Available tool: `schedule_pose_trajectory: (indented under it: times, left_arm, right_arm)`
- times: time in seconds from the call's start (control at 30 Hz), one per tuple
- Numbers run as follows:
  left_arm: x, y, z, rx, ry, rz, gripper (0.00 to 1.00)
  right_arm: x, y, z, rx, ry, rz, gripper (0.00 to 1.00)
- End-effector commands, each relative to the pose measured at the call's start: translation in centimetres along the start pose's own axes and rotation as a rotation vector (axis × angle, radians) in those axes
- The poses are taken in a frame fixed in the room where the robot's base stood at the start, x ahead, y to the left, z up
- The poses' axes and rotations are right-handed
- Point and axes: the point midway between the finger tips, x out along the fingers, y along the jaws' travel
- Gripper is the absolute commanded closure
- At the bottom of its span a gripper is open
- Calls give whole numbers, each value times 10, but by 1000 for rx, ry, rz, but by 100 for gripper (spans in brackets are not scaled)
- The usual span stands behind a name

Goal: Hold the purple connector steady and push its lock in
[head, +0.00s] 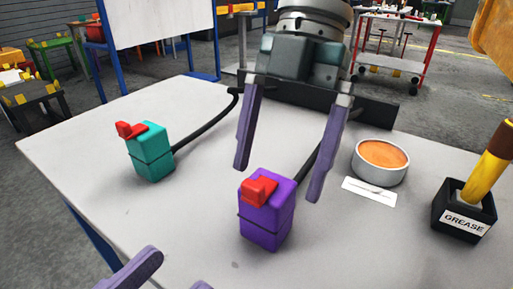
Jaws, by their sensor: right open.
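The purple connector (267,222) stands upright on the light table in the middle of the head view. Its red lock (259,189) sits on top and sticks out toward the left; how deep it sits I cannot tell. A dark cable runs from behind it to the back. My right gripper (278,181) points down above and behind the connector, its two fingers wide apart with nothing between them. My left gripper (178,270) shows only its fingertips at the bottom edge, apart and empty, left of and nearer than the connector.
A teal connector (150,155) with a red lock stands at the left, cabled to a dark bar (375,107) at the back. A round tin (380,169), a white label (369,191) and a black GREASE holder (463,215) with a yellow-handled tool are right. The left front table is clear.

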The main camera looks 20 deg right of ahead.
Motion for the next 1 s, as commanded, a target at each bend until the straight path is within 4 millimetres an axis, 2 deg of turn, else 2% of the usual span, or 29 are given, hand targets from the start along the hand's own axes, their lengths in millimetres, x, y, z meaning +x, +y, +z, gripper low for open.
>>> schedule_pose_trajectory:
  times: [0.1, 0.3, 0.47, 0.7, 1.0]
  left_arm:
    - [0, 0, 0, -2, -1, 2, 50]
    - [0, 0, 0, -4, -1, 3, 50]
    - [0, 0, 0, -4, -1, 3, 50]
    - [0, 0, 0, -5, -1, 3, 50]
    - [0, 1, 0, -5, -1, 3, 50]
  right_arm:
    - [23, -1, 0, 0, 1, -3, 3]
    - [49, 0, 0, 1, 1, -1, 3]
    - [57, 0, 0, 1, 1, 0, 3]
    - [57, 0, 0, 1, 0, 1, 3]
    - [57, 0, 0, 1, 0, 1, 36]
